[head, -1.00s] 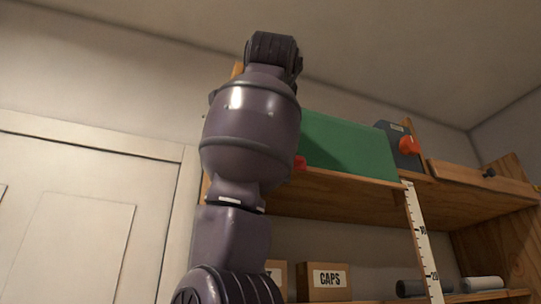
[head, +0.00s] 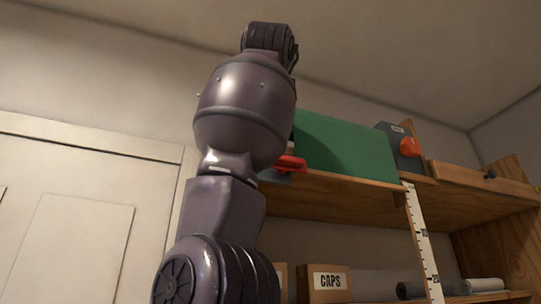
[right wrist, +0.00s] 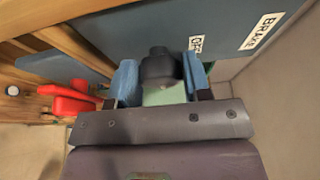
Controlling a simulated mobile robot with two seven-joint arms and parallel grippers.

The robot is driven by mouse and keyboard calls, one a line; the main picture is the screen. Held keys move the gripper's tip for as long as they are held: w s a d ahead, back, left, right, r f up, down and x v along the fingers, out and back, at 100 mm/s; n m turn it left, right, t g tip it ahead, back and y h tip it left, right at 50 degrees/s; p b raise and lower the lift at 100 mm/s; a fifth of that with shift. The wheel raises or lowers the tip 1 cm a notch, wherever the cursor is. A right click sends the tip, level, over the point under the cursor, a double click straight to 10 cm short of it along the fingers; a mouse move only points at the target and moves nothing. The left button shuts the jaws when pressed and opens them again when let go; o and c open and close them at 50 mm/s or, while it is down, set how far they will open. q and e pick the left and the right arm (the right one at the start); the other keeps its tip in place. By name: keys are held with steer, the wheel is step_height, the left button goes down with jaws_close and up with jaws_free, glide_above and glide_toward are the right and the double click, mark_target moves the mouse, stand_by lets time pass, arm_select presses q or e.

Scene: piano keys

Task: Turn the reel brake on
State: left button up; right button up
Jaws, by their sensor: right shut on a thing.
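In the right wrist view a blue-grey panel (right wrist: 240,20) carries a white BRAKE label (right wrist: 262,30) and a smaller label (right wrist: 196,44) that seems to read OFF. My right gripper (right wrist: 160,78) has its two blue fingers on either side of a dark knob-like part (right wrist: 160,66) by the panel and is shut on it. The part's lower end is hidden, and its exact setting cannot be told. In the head view my arm covers the gripper and the brake. My left gripper is not in view.
A red part (head: 290,163) shows beside my arm; a red piece (right wrist: 68,98) is left of the gripper in the wrist view. A green panel (head: 345,147) and a grey unit with a red knob (head: 408,147) stand on the wooden shelf (head: 335,197). A CAPS box (head: 328,283) sits below.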

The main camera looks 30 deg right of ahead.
steer(key=o, duration=0.9)
arm_select(q)
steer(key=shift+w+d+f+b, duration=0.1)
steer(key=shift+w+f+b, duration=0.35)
steer(key=shift+b, duration=0.7)
arm_select(e)
steer(key=v, duration=1.1)
steer(key=shift+d, duration=0.1)
